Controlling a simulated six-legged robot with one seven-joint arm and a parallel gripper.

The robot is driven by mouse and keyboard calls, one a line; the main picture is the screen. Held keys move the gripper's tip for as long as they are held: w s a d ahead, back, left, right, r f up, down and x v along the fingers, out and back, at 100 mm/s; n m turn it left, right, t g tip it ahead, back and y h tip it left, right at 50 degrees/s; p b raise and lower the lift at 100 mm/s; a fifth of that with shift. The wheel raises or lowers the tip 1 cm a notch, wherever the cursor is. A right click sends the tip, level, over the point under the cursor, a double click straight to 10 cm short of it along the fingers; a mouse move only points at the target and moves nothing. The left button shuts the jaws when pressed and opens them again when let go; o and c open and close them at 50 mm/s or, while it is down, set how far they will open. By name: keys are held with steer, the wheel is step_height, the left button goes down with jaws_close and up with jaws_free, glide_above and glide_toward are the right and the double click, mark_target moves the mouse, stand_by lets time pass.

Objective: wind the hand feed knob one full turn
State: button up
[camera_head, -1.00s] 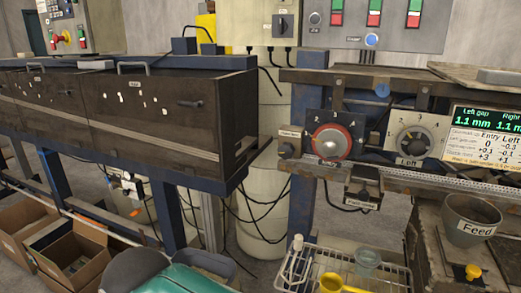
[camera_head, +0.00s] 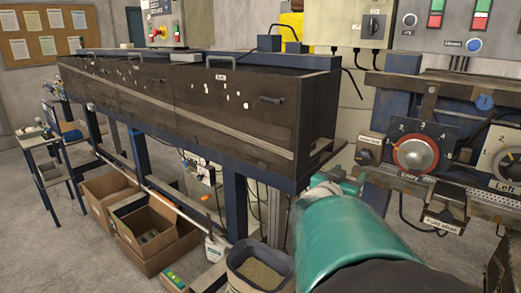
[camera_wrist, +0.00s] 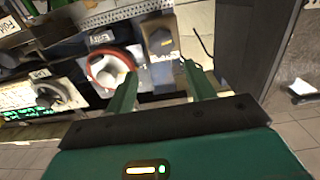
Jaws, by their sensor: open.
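The hand feed knob (camera_head: 367,157) is a small dark knob under a small label, left of the red-ringed Entry dial (camera_head: 415,155) on the machine front. The label is too small to read surely. In the wrist view, which is turned over, the knob (camera_wrist: 160,42) is on a pale plate beside the red-ringed dial (camera_wrist: 108,72). My gripper (camera_wrist: 159,70) is open, with its two green fingers apart and nothing between them. The knob lies beyond the fingertips, roughly in line with the gap, and no touch shows. In the head view my green arm hides the fingers.
A long dark oven-like housing (camera_head: 220,100) on blue legs stands left of the panel. A grey Left dial (camera_head: 507,165) is right of the Entry dial. A box with a label (camera_head: 440,208) hangs below. Cartons (camera_head: 150,225) stand on the floor at left.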

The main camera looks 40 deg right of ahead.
mark_target(362, 158)
steer(key=d, duration=0.4)
steer(key=w+d, duration=0.1)
steer(key=d, duration=0.4)
steer(key=w+d, duration=0.1)
steer(key=d, duration=0.3)
steer(key=shift+w+d, duration=0.15)
steer(key=shift+d, duration=0.05)
steer(key=shift+c, duration=0.2)
steer(key=c, duration=0.7)
